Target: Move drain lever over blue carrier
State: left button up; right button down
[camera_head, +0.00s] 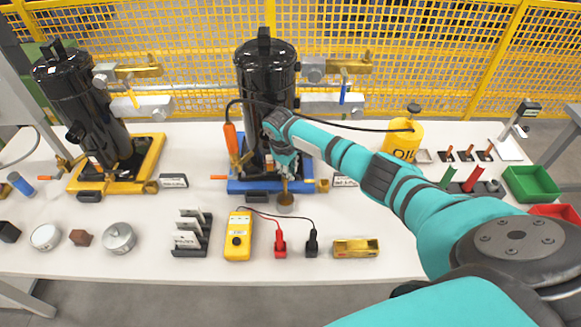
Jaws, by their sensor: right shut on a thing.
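The blue carrier (250,186) stands mid-table and bears a tall black compressor cylinder (264,80). My right gripper (286,172) reaches in from the right, over the front right part of the blue carrier. It is shut on a small brass-coloured part, which seems to be the drain lever (285,184). The gripper hides much of this part, so its angle is unclear. My left gripper is not in view.
A yellow carrier (148,165) with another black cylinder stands at left. A yellow multimeter (238,236) and a card rack (190,235) lie in front. A yellow oil can (403,136) and a green bin (531,184) are at right. A black cable passes behind my arm.

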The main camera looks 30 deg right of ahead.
dwell(0.4)
jog(key=c, duration=1.4)
grip_release()
jog(key=shift+o, duration=0.2)
notch_tip(320, 180, up, 12)
jog(key=a, duration=0.2)
jog(key=shift+s+a, duration=0.15)
jog(key=shift+s, duration=0.2)
jog(key=shift+f, duration=0.1)
